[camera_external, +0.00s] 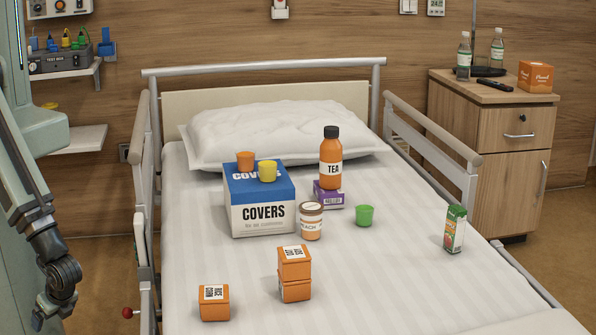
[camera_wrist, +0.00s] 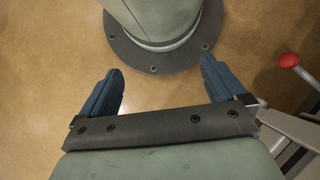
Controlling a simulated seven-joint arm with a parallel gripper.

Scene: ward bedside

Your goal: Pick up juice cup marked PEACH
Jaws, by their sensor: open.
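A small white-and-orange cup with a brown lid (camera_external: 311,222) stands upright on the bed, against the front right corner of the COVERS box in the picture. Its label shows letters that read as PEACH, partly turned away. My gripper (camera_wrist: 162,69) is open and empty in the wrist view, with its two blue fingers wide apart above the brown floor. The cup is not in the wrist view. In the external view my dark arm is at the left edge, well away from the cup, and the fingers cannot be made out there.
The COVERS box (camera_external: 262,216) carries an orange cup (camera_external: 245,161) and a yellow cup (camera_external: 267,171). A TEA bottle (camera_external: 330,165) stands on a purple box (camera_external: 327,196). A green cup (camera_external: 364,215), a carton (camera_external: 455,229) and orange boxes (camera_external: 214,303) surround clear sheet. Bed rails (camera_external: 142,190) flank the bed.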

